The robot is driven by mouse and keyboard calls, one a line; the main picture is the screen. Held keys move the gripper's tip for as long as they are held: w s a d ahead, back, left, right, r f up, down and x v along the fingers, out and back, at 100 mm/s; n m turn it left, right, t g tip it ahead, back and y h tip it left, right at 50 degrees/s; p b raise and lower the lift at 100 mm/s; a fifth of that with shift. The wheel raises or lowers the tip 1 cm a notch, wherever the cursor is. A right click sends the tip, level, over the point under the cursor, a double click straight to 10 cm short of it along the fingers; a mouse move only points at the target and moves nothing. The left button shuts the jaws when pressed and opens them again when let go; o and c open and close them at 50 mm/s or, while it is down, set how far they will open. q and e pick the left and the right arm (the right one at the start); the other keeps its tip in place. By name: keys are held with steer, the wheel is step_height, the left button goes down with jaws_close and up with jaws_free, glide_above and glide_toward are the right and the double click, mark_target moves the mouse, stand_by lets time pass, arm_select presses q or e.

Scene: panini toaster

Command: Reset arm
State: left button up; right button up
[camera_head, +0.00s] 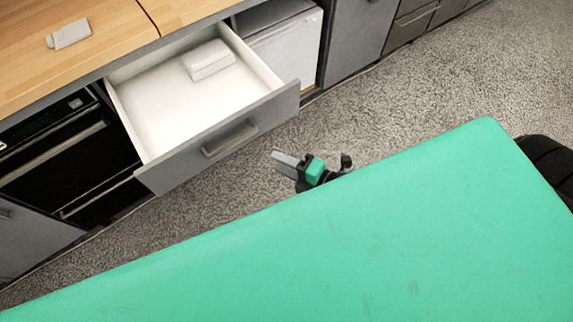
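My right gripper (282,160) shows in the middle of the head view, just past the edge of my green body. It is over the carpet, to the right of the open drawer's front and apart from it. Its grey fingers point left and look close together, with nothing seen in them, but they are too small to tell whether they are open or shut. Most of the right arm is hidden behind my green body. My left gripper is not in view.
A grey-fronted drawer (172,172) stands open with a white box-like item (208,61) in it. A pale small object (70,34) lies on the wooden counter (105,40). A black oven (60,150) is at left, a white appliance (285,55) at right. Carpet (430,95) is clear.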

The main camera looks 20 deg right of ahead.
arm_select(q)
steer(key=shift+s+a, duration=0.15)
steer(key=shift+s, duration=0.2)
arm_select(e)
steer(key=shift+s+d+r, duration=0.1)
steer(key=shift+s+d, duration=0.15)
steer(key=shift+s, duration=0.1)
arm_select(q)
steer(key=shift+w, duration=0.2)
